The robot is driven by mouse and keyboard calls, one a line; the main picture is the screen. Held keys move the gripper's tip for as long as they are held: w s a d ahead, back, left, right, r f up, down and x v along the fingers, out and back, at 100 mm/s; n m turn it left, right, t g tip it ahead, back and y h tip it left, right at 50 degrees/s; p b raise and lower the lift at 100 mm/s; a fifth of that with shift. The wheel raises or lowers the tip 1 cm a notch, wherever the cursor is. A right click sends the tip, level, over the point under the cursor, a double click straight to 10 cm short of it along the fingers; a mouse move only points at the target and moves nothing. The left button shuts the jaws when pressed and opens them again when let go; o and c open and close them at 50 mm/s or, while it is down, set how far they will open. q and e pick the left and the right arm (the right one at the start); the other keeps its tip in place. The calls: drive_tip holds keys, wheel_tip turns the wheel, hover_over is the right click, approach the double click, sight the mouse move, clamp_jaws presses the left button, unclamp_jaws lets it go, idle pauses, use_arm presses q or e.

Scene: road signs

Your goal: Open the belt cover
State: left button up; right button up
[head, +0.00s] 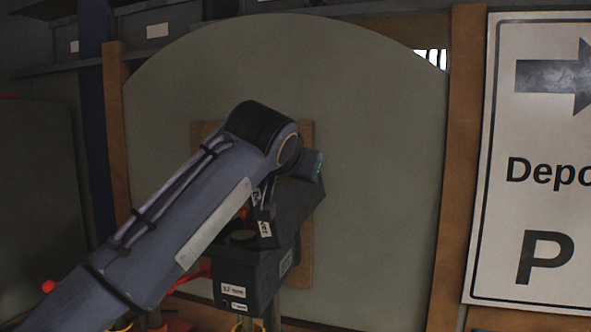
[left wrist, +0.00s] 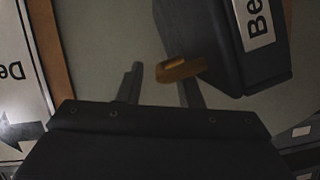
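A dark box with a white label beginning "Be" (left wrist: 225,45), which I take as the belt cover, is at the upper right of the left wrist view. A brown-orange handle-like piece (left wrist: 181,70) sticks out from its side. My left gripper (left wrist: 163,86) has its two dark fingers apart. The handle piece lies by the right finger and reaches into the gap, short of the left finger; contact cannot be told. In the head view a dark box with small white labels (head: 246,285) shows below my left arm. My arm hides the left fingers and handle there.
A large grey-green round-topped panel (head: 380,150) stands behind, with a wooden board (head: 306,255) on it. Wooden posts (head: 459,130) flank it. A white sign with an arrow and "P" (head: 530,200) is at the right. Red parts (head: 195,271) show below my arm.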

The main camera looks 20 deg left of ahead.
use_arm(q)
drive_tip(key=shift+s, duration=0.1)
drive_tip(key=b+v, duration=0.1)
drive_tip(key=v, duration=0.6)
drive_tip(key=shift+s, duration=0.35)
use_arm(e)
drive_tip(key=shift+f, duration=0.7)
use_arm(q)
drive_tip(key=shift+r, duration=0.1)
